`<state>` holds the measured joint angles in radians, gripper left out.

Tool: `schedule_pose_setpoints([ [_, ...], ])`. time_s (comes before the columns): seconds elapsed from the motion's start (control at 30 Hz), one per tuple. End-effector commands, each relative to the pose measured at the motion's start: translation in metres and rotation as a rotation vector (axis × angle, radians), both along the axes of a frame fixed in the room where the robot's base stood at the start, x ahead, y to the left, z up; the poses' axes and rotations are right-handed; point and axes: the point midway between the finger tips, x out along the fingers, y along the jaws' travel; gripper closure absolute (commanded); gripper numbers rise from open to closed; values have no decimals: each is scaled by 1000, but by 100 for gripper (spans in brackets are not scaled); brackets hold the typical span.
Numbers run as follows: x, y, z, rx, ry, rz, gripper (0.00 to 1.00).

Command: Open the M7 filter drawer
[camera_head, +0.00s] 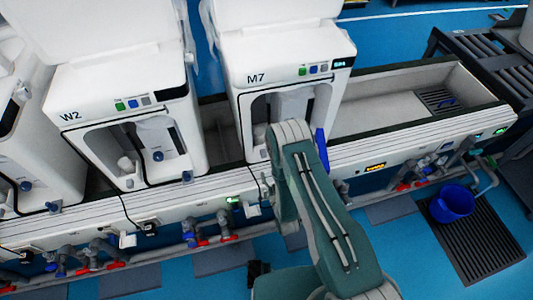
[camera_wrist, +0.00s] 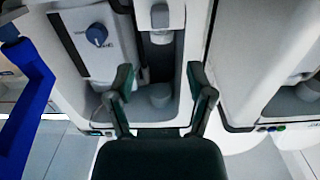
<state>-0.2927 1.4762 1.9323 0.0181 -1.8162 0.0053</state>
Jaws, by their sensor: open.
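The white M7 machine (camera_head: 285,60) stands right of centre in the head view, with its label on the front and an open bay below. My arm covers much of that bay. In the wrist view the bay holds a white panel with a round blue knob (camera_wrist: 96,35), probably the drawer front. A light grey spout-like part (camera_wrist: 161,20) sits to its right. My gripper (camera_wrist: 160,82) is open and empty, its two dark green fingers spread in front of the bay. The knob is up and left of the left finger, apart from it. The fingers are hidden in the head view.
A blue bar (camera_wrist: 28,95) runs close by at left in the wrist view; it also shows beside my arm (camera_head: 321,145). The W2 machine (camera_head: 120,110) stands to the left. Pipes with red valves run below the front ledge. A blue bucket (camera_head: 452,203) sits at right.

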Motion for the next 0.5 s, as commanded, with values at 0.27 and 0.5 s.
schedule_pose_setpoints([
  [0.27, -1, 2, -8, 6, -25, 5, 31],
  [0.5, 40, 14, -8, 6, -26, 5, 31],
])
